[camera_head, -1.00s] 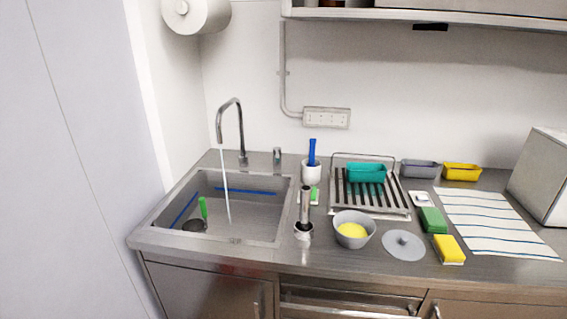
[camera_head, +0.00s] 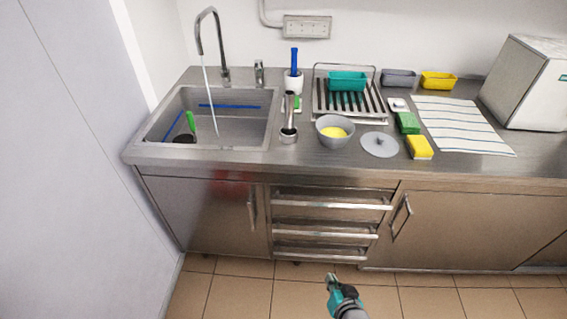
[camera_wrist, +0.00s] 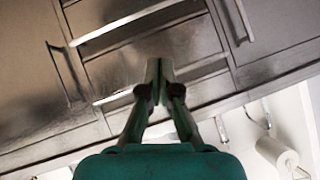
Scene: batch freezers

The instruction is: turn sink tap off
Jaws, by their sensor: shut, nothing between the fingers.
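The sink (camera_head: 228,133) is set in the left part of the steel counter. Its curved tap spout (camera_head: 210,22) stands at the back, and a stream of water (camera_head: 207,95) runs from it into the basin. A short metal handle (camera_head: 259,72) stands on the rim right of the spout. My gripper (camera_head: 331,279) is low in front of the drawers, well below and to the right of the sink, touching nothing. In the wrist view my gripper (camera_wrist: 160,64) is shut and empty, with drawer fronts (camera_wrist: 140,25) beyond it.
Drawer handles (camera_head: 330,203) stick out below the counter. A wall (camera_head: 75,150) closes the left side; floor (camera_head: 235,295) shows in front.

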